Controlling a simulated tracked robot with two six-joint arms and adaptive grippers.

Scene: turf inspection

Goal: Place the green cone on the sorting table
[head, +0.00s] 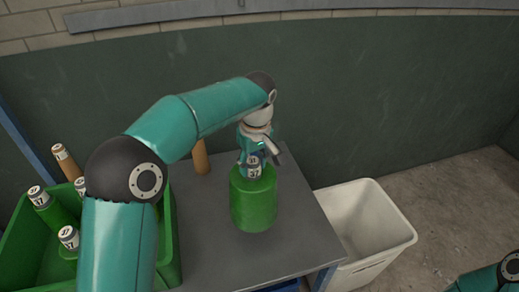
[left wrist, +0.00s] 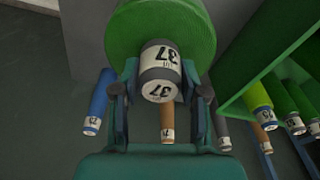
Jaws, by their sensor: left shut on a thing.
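The green cone (head: 253,203) is wide, with a narrow top marked 37, and stands upright over the grey sorting table (head: 205,225) in the head view. I cannot tell whether its base touches the tabletop. My left gripper (head: 256,158) is above it, shut on its narrow top. In the left wrist view the green cone (left wrist: 165,28) fills the top, its 37 tip between the fingers of the left gripper (left wrist: 160,92). My right gripper is out of view; only a bit of my right arm shows at the lower right.
A green crate (head: 168,245) holding several cones stands at the left. A brown cone (head: 201,157) stands behind my arm. A white bin (head: 385,247) is beside the table's right edge. The wrist view also shows a blue cone (left wrist: 98,100). Bare tabletop surrounds the green cone.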

